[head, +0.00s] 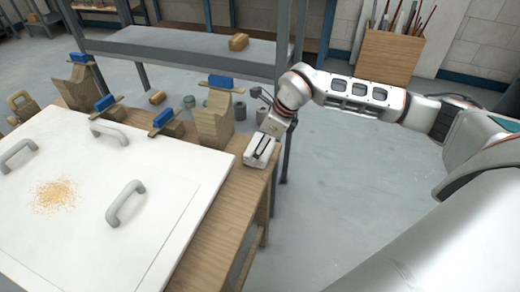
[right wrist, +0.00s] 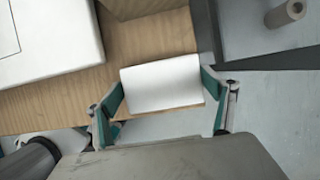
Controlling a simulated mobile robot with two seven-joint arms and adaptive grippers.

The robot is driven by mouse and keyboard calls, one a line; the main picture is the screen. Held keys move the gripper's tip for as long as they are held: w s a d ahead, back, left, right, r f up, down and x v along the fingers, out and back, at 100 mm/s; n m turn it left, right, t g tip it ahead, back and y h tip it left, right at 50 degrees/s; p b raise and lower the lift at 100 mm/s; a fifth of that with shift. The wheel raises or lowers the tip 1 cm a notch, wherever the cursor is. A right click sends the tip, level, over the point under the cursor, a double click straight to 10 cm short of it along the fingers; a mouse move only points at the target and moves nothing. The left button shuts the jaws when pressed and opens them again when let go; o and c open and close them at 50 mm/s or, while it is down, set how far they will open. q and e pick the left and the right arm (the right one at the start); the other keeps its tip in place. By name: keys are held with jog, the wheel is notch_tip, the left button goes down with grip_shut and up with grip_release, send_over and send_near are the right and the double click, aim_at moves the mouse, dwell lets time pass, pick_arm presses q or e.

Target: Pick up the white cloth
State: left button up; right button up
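The folded white cloth (right wrist: 162,84) lies at the edge of the wooden table, a flat rectangular pad. In the head view the cloth (head: 252,161) is partly covered by my right gripper (head: 263,147), which points down over it at the table's right corner. In the right wrist view my right gripper (right wrist: 164,85) has its fingers spread wide, one on each side of the cloth. The fingertips are close to the cloth's sides; I cannot tell whether they touch it. My left gripper is not in view.
A white board (head: 165,185) with grey handles and a patch of sawdust (head: 55,195) covers much of the table (head: 215,232). Wooden blocks with blue tops (head: 219,82) stand along the far edge. A grey shelf (head: 185,45) is behind. Open floor lies right of the table.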

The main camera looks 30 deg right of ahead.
pick_arm(q)
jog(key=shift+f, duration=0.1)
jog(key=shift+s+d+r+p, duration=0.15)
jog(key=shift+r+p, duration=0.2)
jog(key=shift+p, duration=0.3)
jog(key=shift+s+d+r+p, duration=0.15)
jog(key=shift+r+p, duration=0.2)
jog(key=shift+p, duration=0.25)
pick_arm(e)
notch_tip(320, 180, up, 20)
